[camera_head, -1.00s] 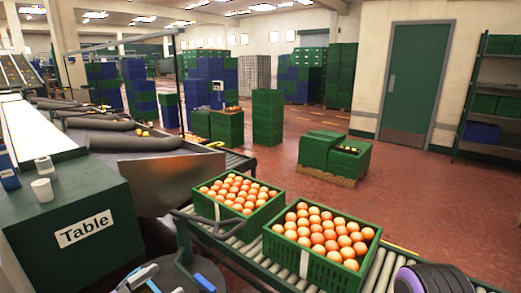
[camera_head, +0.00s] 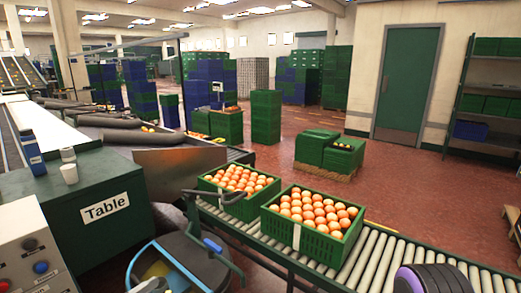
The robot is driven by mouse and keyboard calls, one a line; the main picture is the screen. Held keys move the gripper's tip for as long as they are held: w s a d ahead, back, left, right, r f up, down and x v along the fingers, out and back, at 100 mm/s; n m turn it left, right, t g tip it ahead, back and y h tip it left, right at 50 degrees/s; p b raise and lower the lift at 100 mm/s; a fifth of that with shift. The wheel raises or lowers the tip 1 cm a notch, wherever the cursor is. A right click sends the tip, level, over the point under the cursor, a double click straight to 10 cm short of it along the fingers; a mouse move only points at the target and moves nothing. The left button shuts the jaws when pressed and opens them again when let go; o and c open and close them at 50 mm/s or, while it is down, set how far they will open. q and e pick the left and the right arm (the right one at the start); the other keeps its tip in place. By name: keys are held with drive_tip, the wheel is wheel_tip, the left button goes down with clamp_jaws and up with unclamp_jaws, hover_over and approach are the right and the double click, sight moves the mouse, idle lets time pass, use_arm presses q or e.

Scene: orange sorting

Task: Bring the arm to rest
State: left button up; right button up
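The oranges (camera_head: 317,210) fill both crates. I see no gripper touching either crate.
A control panel (camera_head: 35,250) is at bottom left. Stacked green crates (camera_head: 343,155) stand on open red floor.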

use_arm(q)
drive_tip(key=s+a+f+n+g+y, duration=0.1)
drive_tip(key=s+f+n+g+y, duration=0.3)
drive_tip(key=f, duration=0.5)
drive_tip(key=s+a+f+n+g+y, duration=0.1)
drive_tip(key=s+f+n+y, duration=0.25)
drive_tip(key=s+f, duration=0.45)
drive_tip(key=s+a+f+n+g+y, duration=0.25)
drive_tip(key=s+f, duration=0.25)
drive_tip(key=s, duration=0.3)
drive_tip(key=s+a+f+n+g+y, duration=0.2)
drive_tip(key=s+f+g, duration=0.15)
drive_tip(key=s, duration=0.35)
wheel_tip(320, 180, down, 9)
drive_tip(key=s+b, duration=0.1)
drive_tip(key=b, duration=0.7)
drive_tip(key=shift+r+y, duration=0.15)
drive_tip(key=shift+y, duration=0.15)
use_arm(e)
wheel_tip(320, 180, down, 8)
drive_tip(key=shift+w, duration=0.15)
